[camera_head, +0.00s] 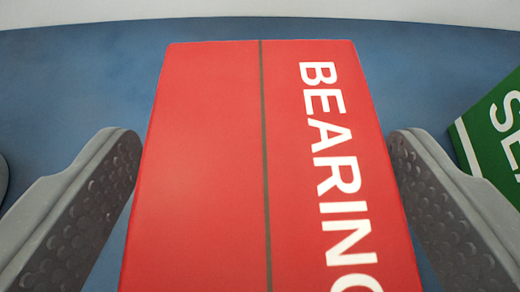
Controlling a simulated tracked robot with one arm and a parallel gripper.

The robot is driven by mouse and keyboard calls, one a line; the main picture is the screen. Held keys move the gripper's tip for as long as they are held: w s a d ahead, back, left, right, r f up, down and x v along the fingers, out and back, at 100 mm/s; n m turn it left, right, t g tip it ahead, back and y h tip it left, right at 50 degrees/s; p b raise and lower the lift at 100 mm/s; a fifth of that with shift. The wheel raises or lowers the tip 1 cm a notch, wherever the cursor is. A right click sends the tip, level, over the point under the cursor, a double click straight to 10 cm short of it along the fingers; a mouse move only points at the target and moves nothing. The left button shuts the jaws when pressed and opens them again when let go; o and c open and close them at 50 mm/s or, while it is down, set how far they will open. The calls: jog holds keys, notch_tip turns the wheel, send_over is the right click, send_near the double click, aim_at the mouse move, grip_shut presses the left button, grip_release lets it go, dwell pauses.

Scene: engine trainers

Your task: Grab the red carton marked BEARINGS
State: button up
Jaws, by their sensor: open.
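The red carton (215,160) fills the middle of the view, with white letters reading "BEARING" down its right half and a dark line along its length. The rest of the lettering is cut off at the bottom edge. My gripper (265,165) is open, with one grey textured finger on each side of the carton. The left finger is very close to the carton's left side and the right finger is close to its right side. I cannot tell whether either finger touches it.
A green carton (490,135) with white letters stands at the right, close beyond the right finger. A grey object (2,175) shows at the left edge, mostly cut off. The blue surface (80,80) behind the carton is clear, with a pale band beyond it.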

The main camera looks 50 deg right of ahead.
aim_at(259, 55)
jog(key=shift+w+d+f, duration=0.1)
jog(key=c, duration=1.3)
jog(key=shift+c, duration=0.2)
jog(key=shift+r, duration=1.7)
jog(key=shift+r+p, duration=0.1)
jog(key=shift+p, duration=0.2)
